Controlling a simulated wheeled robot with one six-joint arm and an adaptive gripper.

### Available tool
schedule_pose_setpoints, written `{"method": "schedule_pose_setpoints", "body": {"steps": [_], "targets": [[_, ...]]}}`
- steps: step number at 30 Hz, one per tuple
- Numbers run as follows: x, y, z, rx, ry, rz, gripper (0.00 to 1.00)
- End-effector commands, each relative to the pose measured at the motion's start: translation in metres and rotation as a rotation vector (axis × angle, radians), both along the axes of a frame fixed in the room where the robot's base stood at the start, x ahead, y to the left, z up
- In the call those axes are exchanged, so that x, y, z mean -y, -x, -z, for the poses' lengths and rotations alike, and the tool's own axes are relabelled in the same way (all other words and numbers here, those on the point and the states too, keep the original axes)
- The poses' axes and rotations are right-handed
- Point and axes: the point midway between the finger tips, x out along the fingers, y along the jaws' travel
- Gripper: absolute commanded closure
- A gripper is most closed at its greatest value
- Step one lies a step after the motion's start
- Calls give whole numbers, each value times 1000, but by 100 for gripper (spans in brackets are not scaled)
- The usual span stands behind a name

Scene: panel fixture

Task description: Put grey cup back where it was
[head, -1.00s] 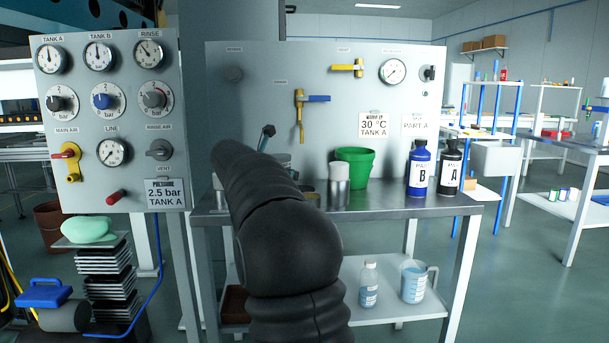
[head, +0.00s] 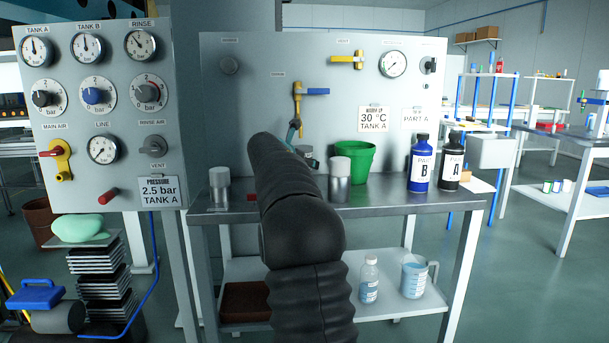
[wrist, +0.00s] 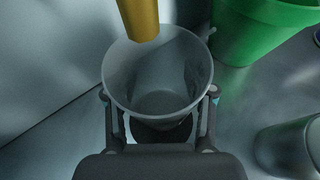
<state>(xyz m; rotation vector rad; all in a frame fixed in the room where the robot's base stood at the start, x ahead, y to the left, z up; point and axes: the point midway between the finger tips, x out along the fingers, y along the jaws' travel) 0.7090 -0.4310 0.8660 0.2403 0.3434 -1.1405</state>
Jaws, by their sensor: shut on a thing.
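The grey cup (wrist: 150,88) is upright and open-topped in the wrist view; its inside looks empty. My gripper (wrist: 158,104) is shut on it, one finger on each side. The yellow spout (wrist: 138,18) reaches over the cup's far rim. In the head view a small part of the cup (head: 304,151) shows past my arm, in front of the panel and left of the green bucket (head: 354,163). My arm hides most of the gripper there. The yellow tap with a blue handle (head: 316,91) is just above. I cannot tell whether the cup touches the bench.
The steel bench (head: 400,200) holds two white-topped metal canisters (head: 340,180) (head: 219,187), a blue bottle B (head: 420,165) and a black bottle A (head: 450,165). The bucket is close to the cup's right. The bench's front strip is mostly clear.

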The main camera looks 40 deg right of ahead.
Motion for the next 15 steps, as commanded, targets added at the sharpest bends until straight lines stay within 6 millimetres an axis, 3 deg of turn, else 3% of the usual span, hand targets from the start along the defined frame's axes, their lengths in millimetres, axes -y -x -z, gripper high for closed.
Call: {"method": "schedule_pose_setpoints", "body": {"steps": [1,5,15], "targets": [[-1,-1,13,1,1,-1,84],[0,0,24,0,1,0,84],[3,2,22,0,1,4,84]]}}
